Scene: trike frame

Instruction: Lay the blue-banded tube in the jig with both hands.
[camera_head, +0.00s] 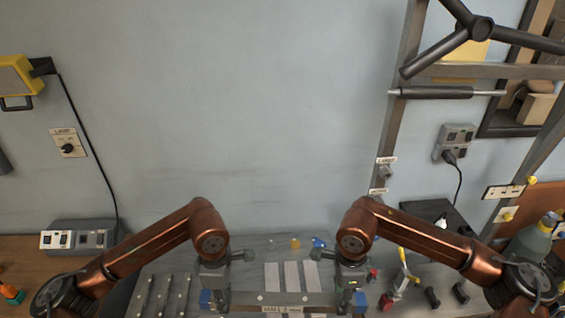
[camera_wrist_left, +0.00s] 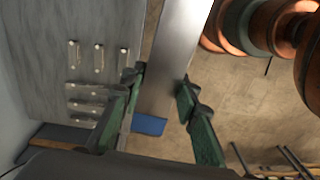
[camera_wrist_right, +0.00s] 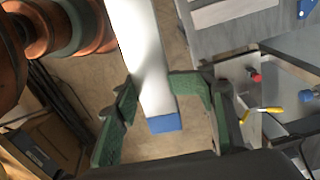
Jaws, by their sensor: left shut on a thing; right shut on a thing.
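The blue-banded tube (camera_head: 245,298) is a pale grey square bar held level across the front of the bench, with a blue band at each end. My left gripper (camera_head: 213,288) is shut on its left end; the left wrist view shows the fingers (camera_wrist_left: 161,88) on both sides of the tube (camera_wrist_left: 172,65), near the blue band (camera_wrist_left: 150,125). My right gripper (camera_head: 352,288) is shut on the right end, beside the other blue band (camera_wrist_right: 164,123). Brown floor shows beneath the tube in both wrist views. I cannot tell for certain which fixture is the jig.
A grey plate (camera_wrist_left: 60,65) with several small metal pieces lies on the bench at the left. Pale strips (camera_head: 291,274) lie behind the tube. Yellow- and red-handled tools (camera_head: 403,265) are at the right. A grey switch box (camera_head: 80,238) stands at the back left.

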